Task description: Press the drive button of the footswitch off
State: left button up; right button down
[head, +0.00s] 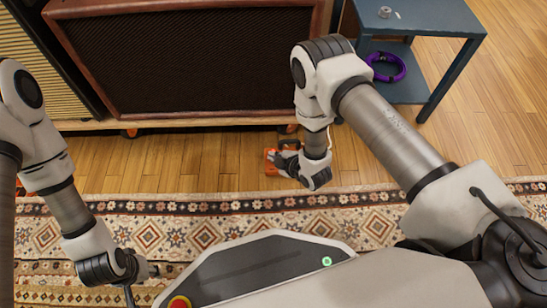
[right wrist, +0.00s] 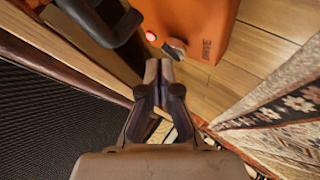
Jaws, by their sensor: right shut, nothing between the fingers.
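The orange footswitch (head: 271,165) sits on the wood floor in front of the amp cabinet, partly hidden by my right gripper (head: 280,158). In the right wrist view the footswitch (right wrist: 200,18) fills the top, with a lit red light (right wrist: 151,37), a metal button (right wrist: 174,49) and partly legible dark lettering beside the button. My right gripper (right wrist: 165,68) is shut and empty, its tips just short of the button in the picture; I cannot tell whether they touch. My left gripper (head: 150,270) hangs over the rug at lower left, its fingers barely visible.
A large brown amp cabinet (head: 190,60) stands right behind the footswitch. A patterned rug (head: 205,232) lies in front. A blue table (head: 430,30) with a purple coiled cable (head: 400,72) on its lower shelf stands at right. Bare floor (head: 150,170) is free left of the footswitch.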

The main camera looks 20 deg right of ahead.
dwell(0.4)
jog(key=shift+w+f, duration=0.1)
jog(key=shift+f, duration=0.4)
jog(key=shift+r+p, duration=0.45)
jog(key=shift+r, duration=0.1)
jog(key=r+p, duration=0.4)
jog(key=s+r+p, duration=0.1)
jog(key=r+p, duration=0.1)
jog(key=shift+a, duration=0.15)
